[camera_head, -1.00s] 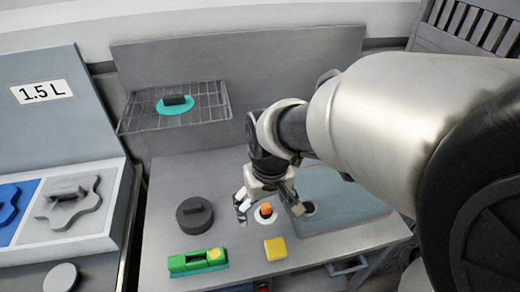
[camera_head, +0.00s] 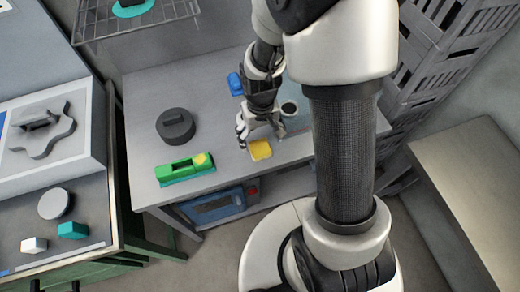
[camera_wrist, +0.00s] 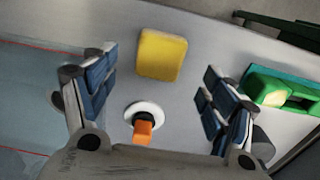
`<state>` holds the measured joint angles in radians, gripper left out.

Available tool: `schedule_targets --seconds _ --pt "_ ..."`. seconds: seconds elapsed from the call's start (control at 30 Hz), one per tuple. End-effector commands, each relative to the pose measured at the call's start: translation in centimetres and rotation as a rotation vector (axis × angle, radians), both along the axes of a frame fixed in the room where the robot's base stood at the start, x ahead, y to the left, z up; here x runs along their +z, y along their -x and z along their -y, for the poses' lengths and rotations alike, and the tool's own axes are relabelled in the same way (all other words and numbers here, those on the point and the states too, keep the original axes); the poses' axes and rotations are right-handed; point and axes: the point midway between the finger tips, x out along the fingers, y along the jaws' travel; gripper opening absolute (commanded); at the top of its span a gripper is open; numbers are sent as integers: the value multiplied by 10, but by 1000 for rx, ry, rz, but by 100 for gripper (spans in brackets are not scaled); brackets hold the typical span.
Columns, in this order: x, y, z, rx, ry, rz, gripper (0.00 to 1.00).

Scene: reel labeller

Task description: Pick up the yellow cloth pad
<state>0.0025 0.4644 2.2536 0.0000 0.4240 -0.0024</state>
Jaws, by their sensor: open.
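The yellow cloth pad (camera_head: 260,149) lies flat near the front edge of the grey table (camera_head: 140,110). In the wrist view the pad (camera_wrist: 161,55) is a rounded yellow square, ahead of and between my fingers. My gripper (camera_head: 260,138) is open and empty just behind the pad. In the wrist view my gripper's two blue-padded fingers (camera_wrist: 155,95) are spread wide. The pad is apart from both fingers.
An orange peg on a white disc (camera_wrist: 143,125) stands between my fingers. A green block with a yellow piece (camera_head: 185,167) and a dark round lidded object (camera_head: 175,125) are to the left. A wire shelf (camera_head: 95,25) hangs behind. A blue item (camera_head: 236,84) sits behind my gripper.

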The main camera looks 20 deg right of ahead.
Motion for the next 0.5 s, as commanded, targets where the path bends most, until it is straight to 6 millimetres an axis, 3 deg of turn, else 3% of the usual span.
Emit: schedule_targets --seconds 0.27,0.5 --pt "-18 0 0 0 0 0 78" --pt "-54 -1 0 0 0 -3 78"
